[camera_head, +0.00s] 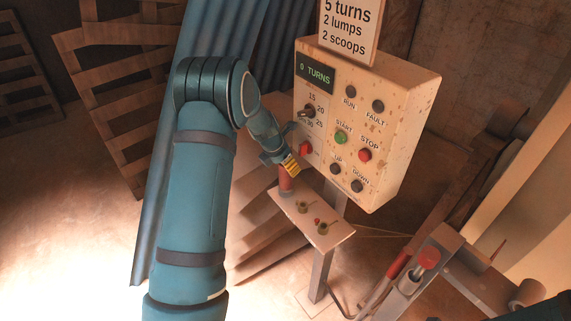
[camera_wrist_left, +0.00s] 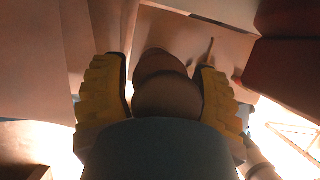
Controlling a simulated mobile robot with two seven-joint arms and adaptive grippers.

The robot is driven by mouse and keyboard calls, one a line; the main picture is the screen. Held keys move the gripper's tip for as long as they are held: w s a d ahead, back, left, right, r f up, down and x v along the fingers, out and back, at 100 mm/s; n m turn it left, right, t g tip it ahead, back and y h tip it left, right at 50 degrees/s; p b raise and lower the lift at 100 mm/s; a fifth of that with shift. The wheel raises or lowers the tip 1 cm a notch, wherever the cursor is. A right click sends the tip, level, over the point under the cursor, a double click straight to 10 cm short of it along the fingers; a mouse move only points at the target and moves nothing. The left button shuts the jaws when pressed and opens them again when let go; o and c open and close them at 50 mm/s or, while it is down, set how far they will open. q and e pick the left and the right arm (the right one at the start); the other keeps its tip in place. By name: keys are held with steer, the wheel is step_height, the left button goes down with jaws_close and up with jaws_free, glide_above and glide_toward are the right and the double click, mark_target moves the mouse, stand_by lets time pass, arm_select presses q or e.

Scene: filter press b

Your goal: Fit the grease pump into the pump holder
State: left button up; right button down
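My left gripper (camera_head: 291,166) points down at the small shelf (camera_head: 338,240) under the control box. A red upright cylinder (camera_head: 286,180), perhaps the grease pump, stands at the shelf's far left end, just below the yellow fingers. In the left wrist view, a dark red-brown rounded body (camera_wrist_left: 168,88) lies between the two yellow fingers of the left gripper (camera_wrist_left: 168,100). The fingers flank it closely; whether they press on it is unclear. I cannot tell which thing is the pump holder. My right gripper is out of view.
The control box (camera_head: 400,120) with knobs and buttons rises close behind the gripper. Two small brown fittings (camera_head: 322,228) sit on the shelf. A metal frame with a red-topped cylinder (camera_head: 427,259) and a red handle (camera_head: 398,266) stands at lower right. Wooden pallets (camera_head: 110,80) lean at left.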

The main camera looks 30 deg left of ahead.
arm_select(q)
steer(key=shift+o, duration=0.5)
steer(key=shift+r, duration=0.25)
steer(key=p+v, duration=0.1)
steer(key=v, duration=1.1)
steer(key=shift+p, duration=0.35)
